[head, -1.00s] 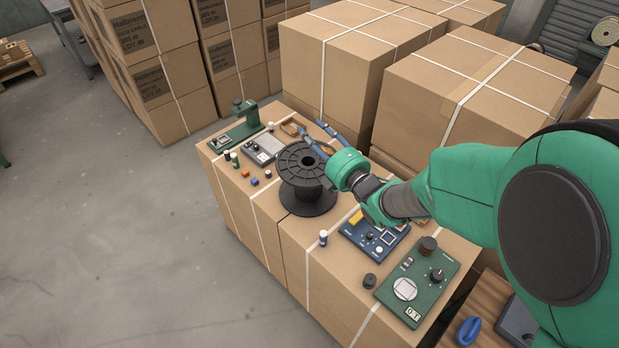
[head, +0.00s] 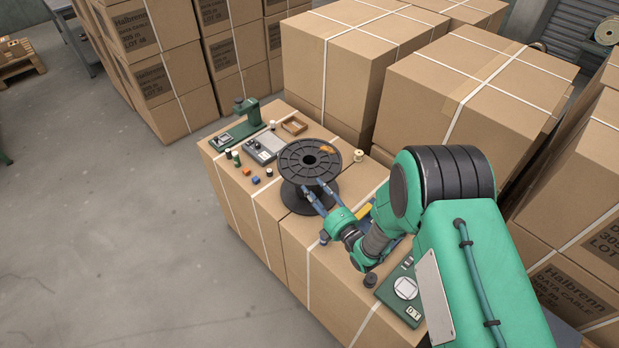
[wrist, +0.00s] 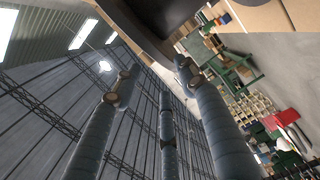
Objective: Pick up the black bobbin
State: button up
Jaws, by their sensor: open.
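The black bobbin (head: 290,172) is a large spool with wide flanges, standing upright on the cardboard box top in the head view. A dark curved shape at the top of the wrist view (wrist: 165,12) seems to be part of it. The fingers overlap the bobbin's side in the head view. I cannot tell whether they touch it. In the wrist view my fingers (wrist: 155,80) are spread with nothing between them.
A green stand (head: 244,112), a grey meter (head: 262,150) and small coloured parts lie left of the bobbin. A small cream spool (head: 358,156) is to its right. A green panel (head: 404,289) and a small dark cylinder (head: 370,281) are nearer. Tall boxes (head: 360,60) stand behind.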

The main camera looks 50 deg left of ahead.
jog(key=shift+f, duration=0.6)
send_near(294, 168)
jog(key=shift+x, duration=2.4)
jog(key=shift+w+a+f, duration=0.1)
jog(key=shift+f, duration=0.1)
jog(key=shift+x, duration=2.45)
grip_shut()
jog(key=shift+r, duration=0.15)
